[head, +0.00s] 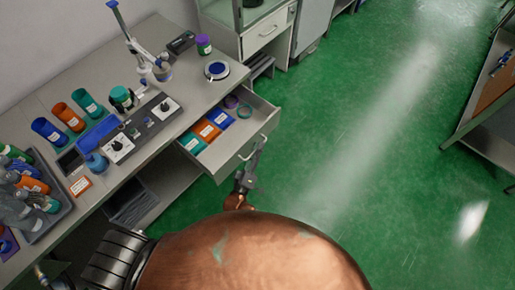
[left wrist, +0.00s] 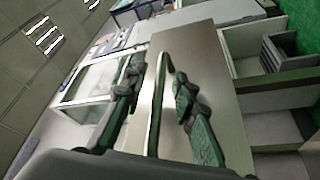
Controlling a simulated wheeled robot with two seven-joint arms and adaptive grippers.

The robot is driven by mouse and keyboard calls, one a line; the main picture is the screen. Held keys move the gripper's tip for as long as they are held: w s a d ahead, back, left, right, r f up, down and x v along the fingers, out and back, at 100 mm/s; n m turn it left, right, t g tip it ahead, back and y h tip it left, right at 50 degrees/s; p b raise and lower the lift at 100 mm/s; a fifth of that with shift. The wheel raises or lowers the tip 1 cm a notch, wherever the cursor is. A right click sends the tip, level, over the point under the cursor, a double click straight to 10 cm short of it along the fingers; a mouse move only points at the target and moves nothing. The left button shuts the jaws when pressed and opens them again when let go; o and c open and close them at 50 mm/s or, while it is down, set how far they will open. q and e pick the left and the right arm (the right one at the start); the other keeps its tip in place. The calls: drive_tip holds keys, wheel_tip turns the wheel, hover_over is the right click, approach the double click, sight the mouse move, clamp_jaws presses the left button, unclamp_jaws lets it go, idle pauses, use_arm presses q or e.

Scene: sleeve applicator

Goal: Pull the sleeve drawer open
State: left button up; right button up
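The sleeve drawer (head: 228,160) stands pulled out from the bench in the head view. Orange, teal and blue sleeves (head: 208,131) and a few rings lie inside it. Its bar handle (head: 254,148) is on the front panel and also shows in the left wrist view (left wrist: 156,110). My left gripper (head: 253,163) is at the drawer front. In the left wrist view its two fingers (left wrist: 159,80) stand apart on either side of the handle, with a gap visible between bar and fingers. My right gripper is in neither view.
The bench top (head: 165,85) carries a control panel (head: 140,130), a press stand (head: 132,40), several coloured cups and a grey tray of bottles (head: 40,215). A white cabinet (head: 262,35) stands beyond. Green floor (head: 350,130) is clear right of the drawer.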

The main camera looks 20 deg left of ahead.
use_arm(q)
drive_tip(key=v, duration=1.2)
drive_tip(key=shift+c, duration=0.6)
